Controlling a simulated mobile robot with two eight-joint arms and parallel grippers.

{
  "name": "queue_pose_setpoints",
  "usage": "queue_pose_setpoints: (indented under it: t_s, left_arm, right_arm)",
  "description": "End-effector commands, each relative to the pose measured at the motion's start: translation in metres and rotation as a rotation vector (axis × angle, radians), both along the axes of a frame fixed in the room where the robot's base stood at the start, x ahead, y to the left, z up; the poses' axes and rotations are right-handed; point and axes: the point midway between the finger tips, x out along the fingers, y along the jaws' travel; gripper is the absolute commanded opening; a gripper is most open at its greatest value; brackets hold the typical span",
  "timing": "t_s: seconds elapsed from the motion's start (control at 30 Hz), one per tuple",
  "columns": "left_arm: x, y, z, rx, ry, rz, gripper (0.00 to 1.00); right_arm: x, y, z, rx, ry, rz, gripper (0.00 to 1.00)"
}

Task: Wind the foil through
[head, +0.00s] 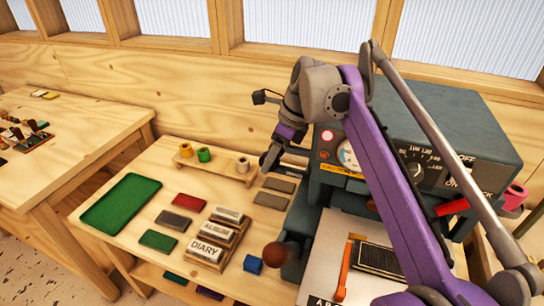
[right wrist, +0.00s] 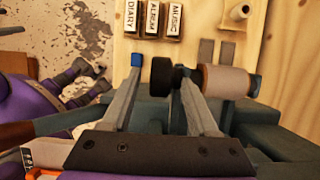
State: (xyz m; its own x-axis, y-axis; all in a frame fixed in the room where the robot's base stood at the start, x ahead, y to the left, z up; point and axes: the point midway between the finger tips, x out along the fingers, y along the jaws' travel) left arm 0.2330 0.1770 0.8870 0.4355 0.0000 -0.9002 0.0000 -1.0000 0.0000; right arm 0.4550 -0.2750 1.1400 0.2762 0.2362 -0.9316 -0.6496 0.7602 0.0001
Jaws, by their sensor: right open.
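My right gripper (head: 272,158) is beside the left end of the dark teal stamping machine (head: 445,125). In the right wrist view its two fingers (right wrist: 160,85) are spread and hold nothing. A copper-coloured foil roll (right wrist: 225,81) lies on its side at the machine, right of the right fingertip. In the head view the arm and gripper hide that part. A pink roll (head: 515,196) sits at the machine's right end. Part of another purple arm, seemingly my left, shows in the right wrist view; its jaw state is unclear.
A small wooden shelf (head: 222,173) holds gold (head: 186,150), green (head: 204,154) and tan (head: 242,165) rolls. A brown knob (head: 277,254) sticks out at the machine's front left.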

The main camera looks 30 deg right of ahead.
Motion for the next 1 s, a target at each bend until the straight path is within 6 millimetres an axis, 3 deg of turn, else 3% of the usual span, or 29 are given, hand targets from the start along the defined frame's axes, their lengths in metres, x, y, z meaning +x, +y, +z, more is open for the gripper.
queue_pose_setpoints:
  t_s: [0.17, 0.6, 1.0]
  left_arm:
    - [0.001, 0.0, 0.002, 0.0, -0.001, 0.0, 0.91]
    - [0.005, 0.0, 0.021, 0.0, -0.01, 0.0, 0.91]
    - [0.005, 0.0, 0.023, 0.0, -0.011, 0.0, 0.91]
  right_arm:
    - [0.0, 0.0, 0.012, 0.0, 0.0, 0.0, 0.6]
    - [0.0, 0.0, 0.09, 0.0, 0.0, 0.0, 0.6]
    - [0.0, 0.0, 0.1, 0.0, 0.0, 0.0, 0.6]
